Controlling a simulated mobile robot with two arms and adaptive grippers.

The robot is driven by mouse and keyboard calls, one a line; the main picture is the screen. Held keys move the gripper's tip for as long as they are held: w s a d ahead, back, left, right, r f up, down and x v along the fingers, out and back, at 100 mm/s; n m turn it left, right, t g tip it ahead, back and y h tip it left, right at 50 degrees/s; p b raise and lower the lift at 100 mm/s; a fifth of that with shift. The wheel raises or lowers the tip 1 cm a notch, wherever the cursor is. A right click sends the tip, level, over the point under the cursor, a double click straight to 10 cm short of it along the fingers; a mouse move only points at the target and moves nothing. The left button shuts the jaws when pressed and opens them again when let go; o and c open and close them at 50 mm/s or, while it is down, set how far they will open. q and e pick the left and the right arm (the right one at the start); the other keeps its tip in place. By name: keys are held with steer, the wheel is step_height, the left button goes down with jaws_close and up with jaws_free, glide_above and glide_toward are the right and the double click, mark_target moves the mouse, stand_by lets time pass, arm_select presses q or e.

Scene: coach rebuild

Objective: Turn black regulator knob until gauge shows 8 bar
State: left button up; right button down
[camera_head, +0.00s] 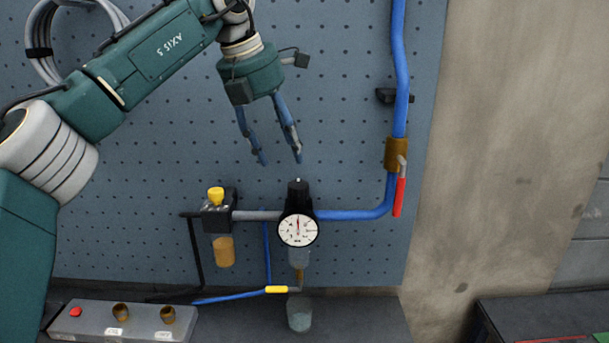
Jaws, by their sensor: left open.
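The black regulator knob (298,192) stands upright on top of the regulator, in the middle of the head view. The round white gauge (298,230) is on the regulator's front below the knob. Its needle points about straight up; the numbers are too small to read. My left gripper (281,162) hangs from my green arm, with its two blue-grey fingers pointing down. It is open and empty, above and slightly left of the knob, and appears apart from it. My right gripper is not in view.
A blue pipe (398,60) with a red-handled valve (399,196) runs down at the right. A block with a yellow knob (216,194) is left of the regulator. A cup (300,314) stands below, and a grey control box (120,322) at lower left.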

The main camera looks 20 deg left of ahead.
mark_target(296, 183)
arm_select(q)
steer(key=x, duration=0.2)
steer(key=p+x, duration=0.1)
steer(key=x, duration=0.1)
steer(key=p+x, duration=0.1)
steer(key=x, duration=0.1)
steer(key=shift+s+d+f, duration=0.15)
steer(key=shift+s+f, duration=0.05)
steer(key=shift+s, duration=0.15)
steer(key=x, duration=0.1)
steer(key=p+x, duration=0.1)
steer(key=shift+w+f, duration=0.3)
steer(key=shift+w, duration=0.05)
steer(key=shift+w+d+f, duration=0.15)
steer(key=shift+f, duration=0.4)
steer(key=c, duration=0.8)
steer(key=shift+c, duration=1.4)
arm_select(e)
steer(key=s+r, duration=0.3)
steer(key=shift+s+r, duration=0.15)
